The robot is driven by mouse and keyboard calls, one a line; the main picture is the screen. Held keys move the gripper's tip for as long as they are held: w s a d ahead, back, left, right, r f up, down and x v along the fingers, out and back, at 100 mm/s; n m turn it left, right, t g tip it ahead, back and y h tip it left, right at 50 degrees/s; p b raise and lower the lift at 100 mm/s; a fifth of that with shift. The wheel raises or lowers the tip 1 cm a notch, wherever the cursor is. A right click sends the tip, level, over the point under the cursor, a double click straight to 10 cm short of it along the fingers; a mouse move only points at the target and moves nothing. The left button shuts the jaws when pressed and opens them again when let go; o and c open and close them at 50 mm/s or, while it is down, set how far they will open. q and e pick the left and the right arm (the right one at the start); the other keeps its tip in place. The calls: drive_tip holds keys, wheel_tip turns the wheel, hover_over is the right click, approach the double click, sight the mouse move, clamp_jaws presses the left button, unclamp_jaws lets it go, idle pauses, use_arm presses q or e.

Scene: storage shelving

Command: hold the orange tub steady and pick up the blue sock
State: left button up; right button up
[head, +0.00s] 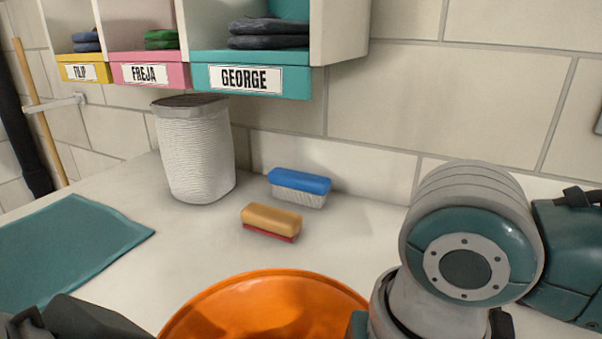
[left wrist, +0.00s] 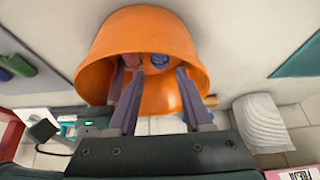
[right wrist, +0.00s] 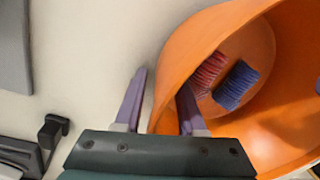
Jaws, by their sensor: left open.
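The orange tub (head: 265,300) stands at the front of the counter in the head view, cut off by the lower edge. A blue ribbed bundle, seemingly the blue sock (right wrist: 236,85), lies on the tub floor beside a red one (right wrist: 208,72). The left wrist view also shows the blue sock (left wrist: 160,61) inside the tub (left wrist: 100,50). My left gripper (left wrist: 158,82) is open, with its fingers across the tub's mouth and nothing between them. My right gripper (right wrist: 161,80) is open, one finger outside the tub wall and one inside, with a gap beside the wall.
A white woven basket (head: 195,150), a blue brush (head: 298,188) and a tan brush (head: 271,221) stand behind the tub. A teal mat (head: 70,245) lies at left. Labelled cubbies (head: 250,80) hang on the wall. Blue and green items (left wrist: 15,66) lie outside the tub.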

clamp_jaws()
idle(1.3)
